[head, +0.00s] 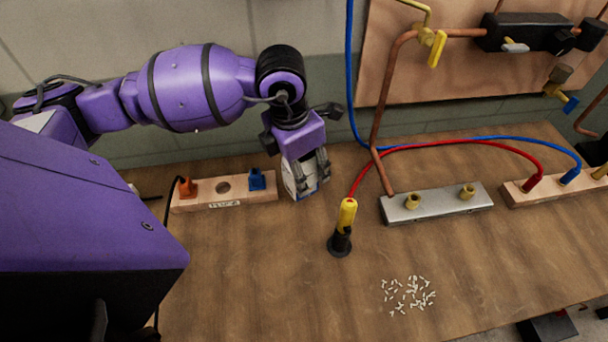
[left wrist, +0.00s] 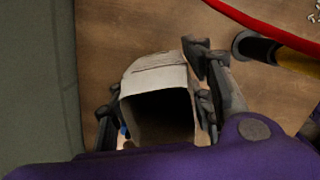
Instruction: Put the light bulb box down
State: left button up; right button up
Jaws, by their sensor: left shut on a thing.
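The light bulb box (head: 297,183) is a small white carton with some blue on it. In the left wrist view the box (left wrist: 160,72) shows a pale flap and a dark open end. My left gripper (left wrist: 155,80) is shut on it, one finger on each side. The box is at or just above the bench top; I cannot tell if it touches. My right gripper is not in view.
A wooden block (head: 222,204) with orange and blue plugs lies left of the box. A yellow and black tool (head: 344,228) stands to the right, with a red hose beside it. A metal block (head: 437,203) lies beyond. White bits (head: 408,295) are scattered in front. The bench's front middle is clear.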

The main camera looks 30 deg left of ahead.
pick_arm(q)
jog(key=shift+w+f, duration=0.15)
jog(key=shift+f, duration=0.8)
jog(key=shift+w+f, duration=0.1)
jog(key=shift+f, duration=0.8)
jog(key=shift+f, duration=0.1)
jog(key=shift+f, duration=0.15)
jog(key=o, duration=1.1)
jog(key=r, duration=0.4)
jog(key=s+r, duration=0.1)
jog(key=r, duration=0.3)
jog(key=a+r, duration=0.1)
jog(key=r, duration=0.3)
jog(key=shift+s+r, duration=0.2)
jog(key=shift+s, duration=0.05)
